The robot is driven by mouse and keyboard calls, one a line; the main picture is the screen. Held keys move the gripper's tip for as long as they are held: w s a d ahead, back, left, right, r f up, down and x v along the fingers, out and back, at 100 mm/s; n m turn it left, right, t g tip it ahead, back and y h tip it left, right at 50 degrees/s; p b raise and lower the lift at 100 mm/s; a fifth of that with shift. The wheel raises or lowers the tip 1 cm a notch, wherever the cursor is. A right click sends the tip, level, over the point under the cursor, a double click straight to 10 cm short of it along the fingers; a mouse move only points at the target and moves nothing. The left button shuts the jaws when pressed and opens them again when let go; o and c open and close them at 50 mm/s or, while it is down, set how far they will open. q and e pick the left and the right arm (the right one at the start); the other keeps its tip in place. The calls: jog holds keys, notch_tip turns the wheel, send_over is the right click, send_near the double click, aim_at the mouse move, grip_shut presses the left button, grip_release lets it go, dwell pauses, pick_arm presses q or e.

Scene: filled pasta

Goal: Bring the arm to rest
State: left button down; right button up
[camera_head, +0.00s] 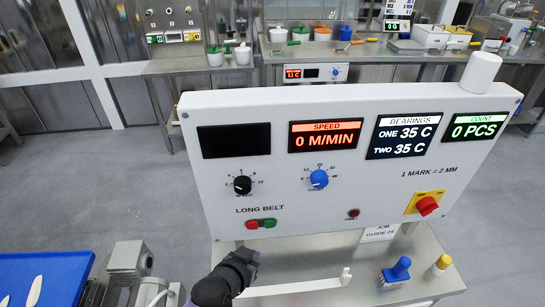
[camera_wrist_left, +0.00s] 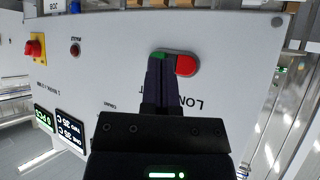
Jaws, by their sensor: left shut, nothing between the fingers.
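My left gripper (camera_head: 249,254) is shut and empty, just below the white control panel (camera_head: 226,190). In the left wrist view, its dark fingers (camera_wrist_left: 159,68) point at the panel and partly cover the green button (camera_wrist_left: 158,54). I cannot tell whether they touch it. The red button (camera_wrist_left: 187,66) sits beside it. My right gripper is not in view.
The panel shows speed 0 M/MIN, bearings 35 C and 0 PCS. It has a black knob (camera_head: 242,185), blue knob (camera_head: 319,179) and red switch (camera_head: 427,206). A blue belt (camera_head: 60,272) with pale pieces lies lower left. A blue-topped part (camera_head: 398,269) stands lower right. Grey floor lies left.

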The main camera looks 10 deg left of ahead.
pick_arm(q)
jog(key=s+a+r+g+y, duration=0.15)
jog(key=s+r+g, duration=0.25)
jog(key=s, duration=0.6)
jog(key=s+a+r+g+y, duration=0.1)
jog(key=s+a+r+g, duration=0.15)
jog(key=s, duration=0.75)
notch_tip(320, 180, down, 25)
jog(key=s+g+b, duration=0.2)
jog(key=b, duration=0.5)
jog(key=s+a+f+b, duration=0.1)
jog(key=s+f+b, duration=0.2)
jog(key=s+f, duration=0.4)
jog(key=s+a+f+g+b, duration=0.1)
jog(key=s+f+b, duration=0.2)
jog(key=s+f, duration=0.4)
notch_tip(320, 180, down, 2)
jog(key=shift+a+f, duration=0.25)
jog(key=shift+a, duration=0.15)
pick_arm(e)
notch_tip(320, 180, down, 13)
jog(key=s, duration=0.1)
pick_arm(q)
jog(key=shift+y, duration=0.25)
